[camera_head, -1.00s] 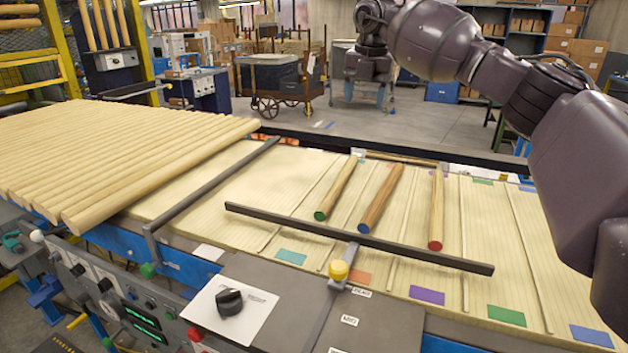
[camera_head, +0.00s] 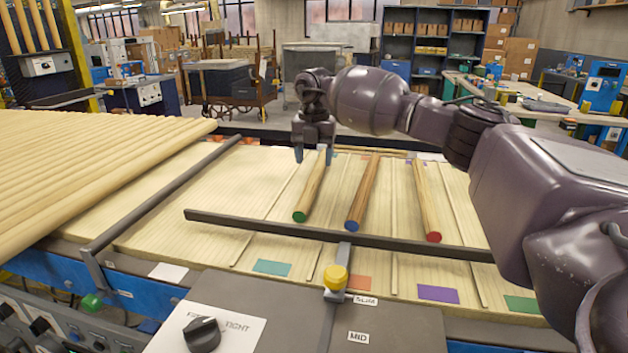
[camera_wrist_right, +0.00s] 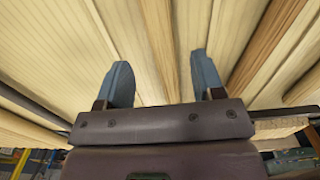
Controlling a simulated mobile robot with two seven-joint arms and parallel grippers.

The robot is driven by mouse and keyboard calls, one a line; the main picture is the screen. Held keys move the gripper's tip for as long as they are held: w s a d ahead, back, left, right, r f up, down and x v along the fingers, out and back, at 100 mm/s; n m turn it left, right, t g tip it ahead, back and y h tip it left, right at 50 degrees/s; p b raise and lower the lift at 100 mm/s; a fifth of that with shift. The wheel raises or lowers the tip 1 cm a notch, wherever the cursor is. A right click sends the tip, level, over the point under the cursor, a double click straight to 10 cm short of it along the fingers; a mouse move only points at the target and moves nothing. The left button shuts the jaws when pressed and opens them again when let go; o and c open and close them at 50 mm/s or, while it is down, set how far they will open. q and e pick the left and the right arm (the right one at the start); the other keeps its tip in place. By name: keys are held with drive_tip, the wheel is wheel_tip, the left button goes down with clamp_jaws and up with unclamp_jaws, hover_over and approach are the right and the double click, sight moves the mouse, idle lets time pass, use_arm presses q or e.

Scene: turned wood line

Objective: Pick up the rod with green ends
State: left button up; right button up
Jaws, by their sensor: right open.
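The rod with green ends (camera_head: 311,188) lies on the ribbed wooden bed, its green near end facing me. My right gripper (camera_head: 314,156) is open above the far end of this rod, one finger to each side as seen from the head. In the right wrist view, a wooden rod (camera_wrist_right: 159,45) runs between the spread fingers of the right gripper (camera_wrist_right: 160,75), with nothing gripped. I cannot tell the exact height of the fingers above it. The rod's far end is partly hidden by the gripper. My left gripper is not in view.
A darker rod with a blue end (camera_head: 363,190) and a rod with a red end (camera_head: 426,200) lie to the right. A dark bar (camera_head: 330,235) crosses in front of the rods. Many pale dowels (camera_head: 90,165) lie side by side at the left.

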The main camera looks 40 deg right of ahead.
sight(315, 173)
wheel_tip(315, 173, down, 5)
drive_tip(key=shift+d+f+b, duration=0.1)
drive_tip(key=shift+d+b, duration=0.05)
drive_tip(key=shift+b, duration=0.25)
drive_tip(key=c, duration=1.1)
drive_tip(key=shift+r, duration=0.25)
